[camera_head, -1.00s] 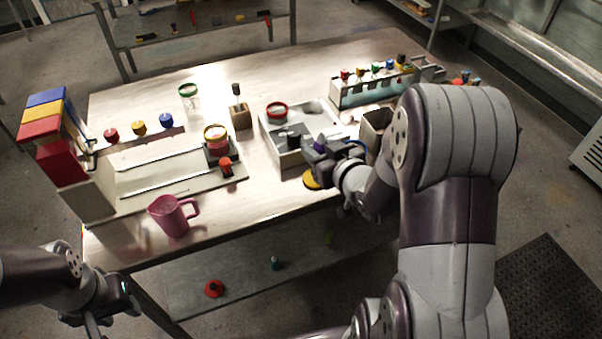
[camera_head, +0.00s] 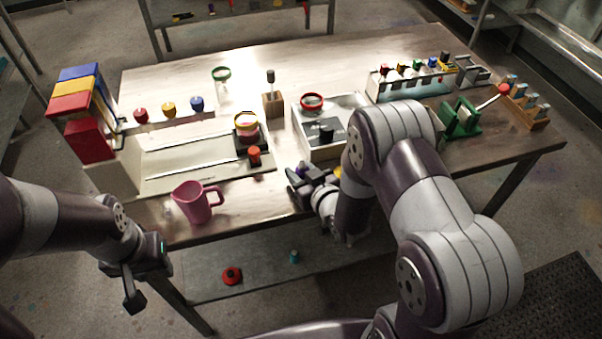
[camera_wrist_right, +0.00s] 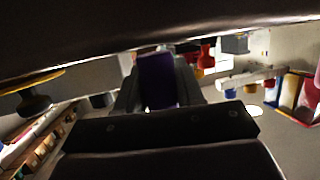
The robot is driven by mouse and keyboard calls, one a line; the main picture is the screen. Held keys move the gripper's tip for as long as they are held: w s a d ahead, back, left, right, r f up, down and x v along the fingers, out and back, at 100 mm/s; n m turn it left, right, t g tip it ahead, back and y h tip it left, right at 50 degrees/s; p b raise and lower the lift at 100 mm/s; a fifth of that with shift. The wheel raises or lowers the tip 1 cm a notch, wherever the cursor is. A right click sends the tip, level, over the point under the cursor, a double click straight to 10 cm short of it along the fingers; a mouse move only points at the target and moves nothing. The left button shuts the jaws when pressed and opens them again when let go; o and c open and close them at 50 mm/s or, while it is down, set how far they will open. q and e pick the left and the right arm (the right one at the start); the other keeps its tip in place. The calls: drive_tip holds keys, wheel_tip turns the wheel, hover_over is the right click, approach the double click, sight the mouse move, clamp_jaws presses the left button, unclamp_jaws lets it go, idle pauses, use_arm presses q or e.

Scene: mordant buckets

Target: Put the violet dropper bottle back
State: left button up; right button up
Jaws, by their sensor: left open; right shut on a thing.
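My right gripper (camera_head: 300,181) is shut on a violet thing, which fits the violet dropper bottle (camera_head: 301,167). It is held near the table's front edge, left of the grey tray's front corner. In the right wrist view the violet bottle (camera_wrist_right: 158,80) stands between the fingers; its lower part is hidden. A rack (camera_head: 410,91) at the back right holds several bottles with red, yellow, green and blue caps. I cannot tell whether it has a free slot. My left gripper (camera_head: 138,284) is open and empty, in front of the table at the lower left.
A pink jug (camera_head: 196,203) stands left of my right gripper. The grey tray (camera_head: 322,152) holds a red-rimmed dish and a dark object. A green stand (camera_head: 460,118) and a wooden rack (camera_head: 526,108) are at the right. My right arm hides part of the table's front right.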

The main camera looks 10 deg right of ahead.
drive_tip(key=shift+w+f, duration=0.1)
drive_tip(key=shift+f, duration=0.25)
drive_tip(key=shift+f, duration=0.1)
drive_tip(key=shift+f, duration=0.1)
drive_tip(key=o, duration=1)
drive_tip(key=shift+o, duration=0.2)
drive_tip(key=shift+r, duration=0.3)
drive_tip(key=s+d+r+m+g+h, duration=0.1)
drive_tip(key=s+d+r+g, duration=0.1)
drive_tip(key=s+g, duration=0.4)
drive_tip(key=s+d+r+m+g+h, duration=0.1)
drive_tip(key=s+g, duration=0.5)
drive_tip(key=s, duration=0.7)
wheel_tip(320, 180, up, 3)
drive_tip(key=shift+s+d+f+m+g+h, duration=0.1)
drive_tip(key=shift+s+d+m+g+h, duration=0.2)
drive_tip(key=shift+d+h, duration=0.45)
